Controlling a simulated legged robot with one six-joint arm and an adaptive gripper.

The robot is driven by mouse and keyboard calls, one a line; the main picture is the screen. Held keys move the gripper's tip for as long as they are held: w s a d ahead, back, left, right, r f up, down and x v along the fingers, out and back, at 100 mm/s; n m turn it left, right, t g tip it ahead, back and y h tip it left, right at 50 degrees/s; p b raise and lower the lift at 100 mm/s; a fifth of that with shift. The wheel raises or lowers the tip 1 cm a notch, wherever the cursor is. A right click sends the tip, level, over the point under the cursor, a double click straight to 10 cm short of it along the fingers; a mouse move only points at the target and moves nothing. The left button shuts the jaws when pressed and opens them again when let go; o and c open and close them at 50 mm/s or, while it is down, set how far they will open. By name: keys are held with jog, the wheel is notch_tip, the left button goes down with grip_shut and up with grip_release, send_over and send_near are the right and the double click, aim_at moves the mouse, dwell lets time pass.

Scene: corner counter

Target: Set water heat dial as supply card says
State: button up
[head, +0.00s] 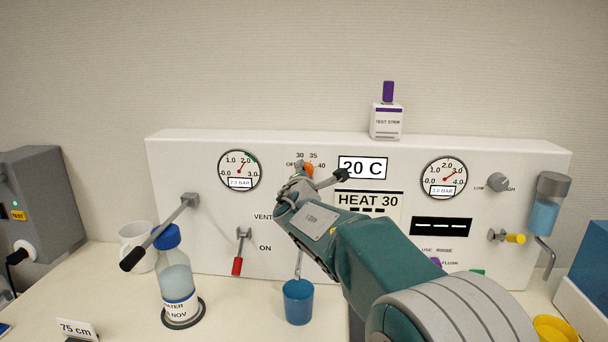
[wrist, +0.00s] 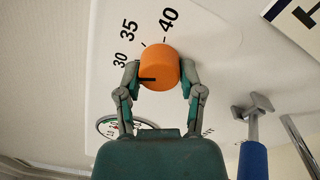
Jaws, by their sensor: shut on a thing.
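The orange heat dial (wrist: 159,66) sits between the two fingertips of my gripper (wrist: 159,80) in the wrist view, and the gripper is shut on it. A dark mark on the dial points left, a little below the printed 30; the left finger covers the panel there. The 35 and 40 marks are clear of the fingers. In the head view, part of the dial (head: 309,170) shows beside my gripper (head: 311,180). The supply card (head: 367,201) reads HEAT 30. The display (head: 362,168) above it reads 20 C.
A grey lever with black grip (head: 160,234) juts out at left above a blue-capped bottle (head: 176,280). A red-handled lever (head: 238,265) and a blue cup (head: 298,303) are below the dial. Two gauges flank the display. A test strip box (head: 387,122) stands on the panel.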

jog(key=o, duration=1.2)
jog(key=shift+w+f, duration=0.1)
jog(key=shift+w, duration=0.05)
jog(key=shift+c, duration=0.2)
jog(key=s, duration=1.2)
jog(key=shift+f, duration=0.2)
jog(key=shift+a, duration=0.1)
